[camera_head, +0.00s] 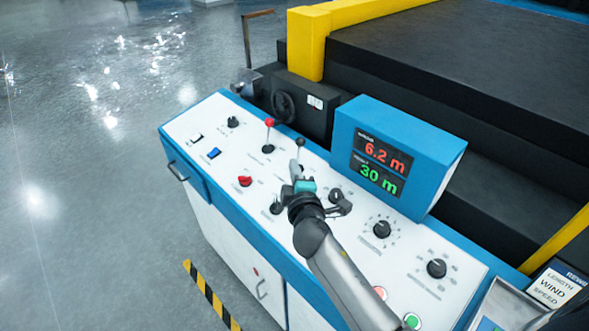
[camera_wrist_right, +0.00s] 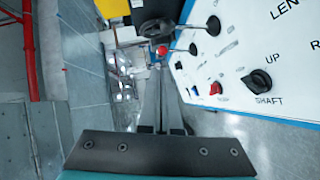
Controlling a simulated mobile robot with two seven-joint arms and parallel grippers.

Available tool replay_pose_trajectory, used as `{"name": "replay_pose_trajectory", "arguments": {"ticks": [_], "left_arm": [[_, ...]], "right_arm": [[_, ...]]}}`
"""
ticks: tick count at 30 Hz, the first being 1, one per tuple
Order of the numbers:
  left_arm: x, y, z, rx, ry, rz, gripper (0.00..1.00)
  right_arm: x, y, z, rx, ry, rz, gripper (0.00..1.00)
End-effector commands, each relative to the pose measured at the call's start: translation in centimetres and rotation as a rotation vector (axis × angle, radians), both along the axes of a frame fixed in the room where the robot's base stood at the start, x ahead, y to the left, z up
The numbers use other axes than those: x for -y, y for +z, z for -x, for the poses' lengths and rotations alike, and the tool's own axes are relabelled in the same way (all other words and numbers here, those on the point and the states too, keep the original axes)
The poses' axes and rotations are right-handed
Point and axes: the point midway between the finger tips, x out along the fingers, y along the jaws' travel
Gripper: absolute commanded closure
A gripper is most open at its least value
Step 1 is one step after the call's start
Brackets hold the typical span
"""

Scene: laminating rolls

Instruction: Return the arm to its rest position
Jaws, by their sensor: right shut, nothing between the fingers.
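My right arm reaches in from the lower right in the head view, over a white control panel (camera_head: 215,125) with blue edges. My right gripper (camera_head: 297,170) is shut and empty, close to a black-knobbed lever (camera_head: 300,143). I cannot tell whether it touches the lever. In the right wrist view its closed fingers (camera_wrist_right: 160,95) point towards a red-knobbed lever (camera_wrist_right: 162,50). That lever also stands on the panel in the head view (camera_head: 269,123). My left gripper is out of view.
A blue display box (camera_head: 400,150) reading 6.2 m and 30 m rises beside my arm. Behind it are a handwheel (camera_head: 283,106) and a dark machine with a yellow post (camera_head: 307,45). Several knobs, including a red one (camera_head: 245,181), stick up. The floor at left is open.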

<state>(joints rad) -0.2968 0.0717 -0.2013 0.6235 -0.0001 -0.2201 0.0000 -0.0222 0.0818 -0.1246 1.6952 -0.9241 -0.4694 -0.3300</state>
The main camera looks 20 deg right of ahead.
Motion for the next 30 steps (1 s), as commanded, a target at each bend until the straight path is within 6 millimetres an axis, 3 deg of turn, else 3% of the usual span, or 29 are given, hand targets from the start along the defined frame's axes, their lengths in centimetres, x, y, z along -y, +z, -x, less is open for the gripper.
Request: {"name": "replay_pose_trajectory", "arguments": {"ticks": [23,26,30], "left_arm": [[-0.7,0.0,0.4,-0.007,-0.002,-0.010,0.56],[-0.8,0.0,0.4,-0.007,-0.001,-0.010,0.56],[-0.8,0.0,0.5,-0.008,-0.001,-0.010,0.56]], "right_arm": [[0.0,0.0,1.5,-0.010,-0.019,-0.031,1.00],[0.9,-1.0,3.4,-0.051,-0.085,-0.135,1.00],[1.7,-3.6,8.7,-0.174,-0.233,-0.393,1.00]]}}
